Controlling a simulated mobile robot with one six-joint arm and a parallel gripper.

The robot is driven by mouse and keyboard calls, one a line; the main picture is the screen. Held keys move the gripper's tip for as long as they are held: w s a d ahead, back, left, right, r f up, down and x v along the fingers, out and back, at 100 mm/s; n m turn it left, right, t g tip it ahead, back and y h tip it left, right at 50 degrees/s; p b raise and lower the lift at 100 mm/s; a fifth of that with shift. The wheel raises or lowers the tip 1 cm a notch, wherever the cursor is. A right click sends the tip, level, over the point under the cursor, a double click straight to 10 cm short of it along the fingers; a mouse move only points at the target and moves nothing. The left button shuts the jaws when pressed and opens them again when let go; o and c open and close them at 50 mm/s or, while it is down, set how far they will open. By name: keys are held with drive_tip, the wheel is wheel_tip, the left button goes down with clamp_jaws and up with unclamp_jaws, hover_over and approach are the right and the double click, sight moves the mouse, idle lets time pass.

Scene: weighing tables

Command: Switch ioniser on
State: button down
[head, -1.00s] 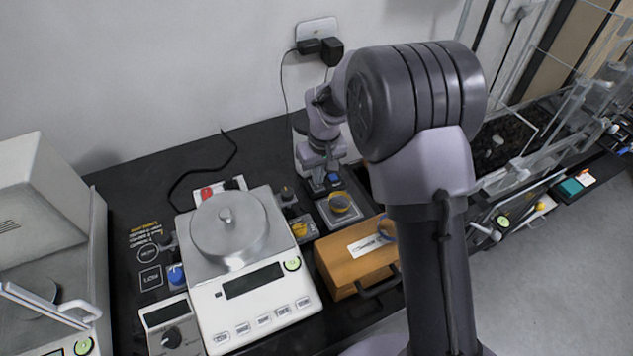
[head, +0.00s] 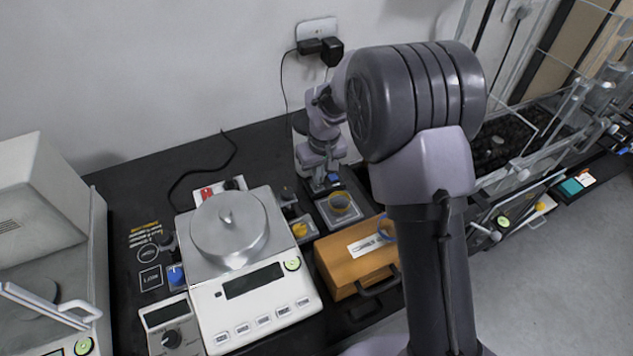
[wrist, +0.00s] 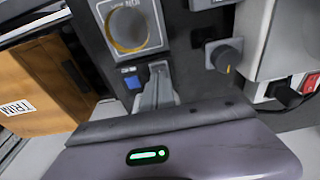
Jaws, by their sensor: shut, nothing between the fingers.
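A dark unit with a round grey knob (wrist: 128,28) ringed in yellow and a small blue switch (wrist: 131,77) lies under my wrist; I take it for the ioniser, though its lettering is only partly readable. In the head view its knob panel (head: 340,205) and blue switch (head: 333,180) show behind the brown drawer box. My gripper (wrist: 157,72) is shut and empty. Its fingertips are just right of the blue switch in the wrist view; I cannot tell whether they touch the unit. In the head view, the gripper (head: 319,188) is just left of the switch.
A balance (head: 265,310) with a round metal pan stands left of the unit. The brown drawer box (head: 355,255) is in front. Another knob (wrist: 226,57) and a red power switch (wrist: 311,83) are to the right in the wrist view. A wall (head: 150,70) rises behind.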

drive_tip(key=shift+f+b, duration=0.6)
drive_tip(key=shift+f, duration=0.25)
idle(0.4)
wheel_tip(320, 180, up, 7)
drive_tip(key=p, duration=0.5)
drive_tip(key=shift+p, duration=0.3)
